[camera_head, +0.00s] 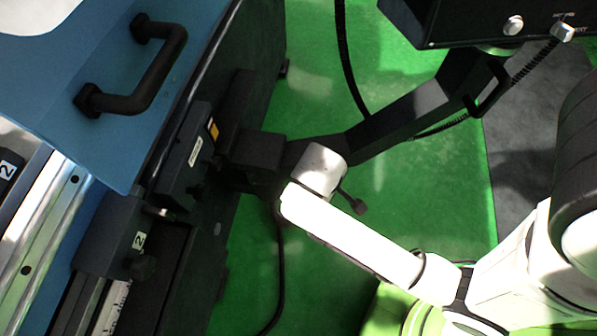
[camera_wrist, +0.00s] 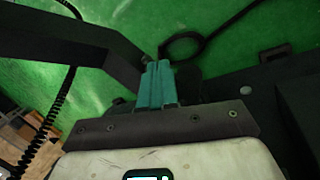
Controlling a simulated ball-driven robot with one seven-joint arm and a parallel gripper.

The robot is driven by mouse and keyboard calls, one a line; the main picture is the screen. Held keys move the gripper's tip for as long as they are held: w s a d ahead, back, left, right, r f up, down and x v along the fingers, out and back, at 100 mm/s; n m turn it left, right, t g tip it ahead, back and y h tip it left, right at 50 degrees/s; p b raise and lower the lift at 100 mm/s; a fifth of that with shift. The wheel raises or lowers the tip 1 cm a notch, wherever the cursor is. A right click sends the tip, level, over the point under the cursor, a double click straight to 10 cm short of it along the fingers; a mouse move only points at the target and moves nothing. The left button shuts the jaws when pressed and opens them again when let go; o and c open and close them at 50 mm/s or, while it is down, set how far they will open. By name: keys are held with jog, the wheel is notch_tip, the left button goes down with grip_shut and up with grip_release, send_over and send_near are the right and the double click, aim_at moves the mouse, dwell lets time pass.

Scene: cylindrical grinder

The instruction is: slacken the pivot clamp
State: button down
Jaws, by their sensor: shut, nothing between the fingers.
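A black boom (camera_head: 395,112) runs from a dark bracket (camera_head: 255,150) on the machine's side to the control box at the top right. A short black lever with a knobbed end (camera_head: 355,203) sticks out beside my white wrist near the boom's lower end; it looks like the pivot clamp's handle. My wrist hides the joint itself and my gripper in the head view. In the wrist view my gripper (camera_wrist: 156,70) has its teal fingers together, with nothing seen between them. The tips are close to dark parts by the boom (camera_wrist: 75,45); I cannot tell whether they touch.
The black control box (camera_head: 515,22) hangs at the top right with a coiled cable (camera_head: 345,60). The blue machine cover (camera_head: 75,60) with a black handle (camera_head: 135,70) fills the left. Green floor (camera_head: 430,200) is open below the boom. A cable (camera_head: 279,280) hangs beside the machine.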

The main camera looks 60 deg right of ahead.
jog(key=w+d+f+n+g+h+b, duration=0.1)
jog(key=w+d+f+h+b, duration=0.2)
jog(key=f+b, duration=0.4)
jog(key=w+d+f+g+h+b, duration=0.1)
jog(key=w+f+h+b, duration=0.1)
jog(key=f+h+b, duration=0.45)
jog(key=w+a+f+n+t+h+b, duration=0.3)
jog(key=w+a+f+h+b, duration=0.5)
jog(key=b, duration=0.9)
jog(key=w+a+n+h, duration=0.1)
jog(key=w, duration=0.1)
jog(key=shift+w+f, duration=0.15)
jog(key=shift+w, duration=0.2)
jog(key=shift+d, duration=0.1)
jog(key=s+r+b+x, duration=0.1)
jog(key=s+b+x, duration=0.1)
jog(key=x, duration=1)
jog(key=shift+s+d, duration=0.25)
jog(key=shift+s, duration=0.1)
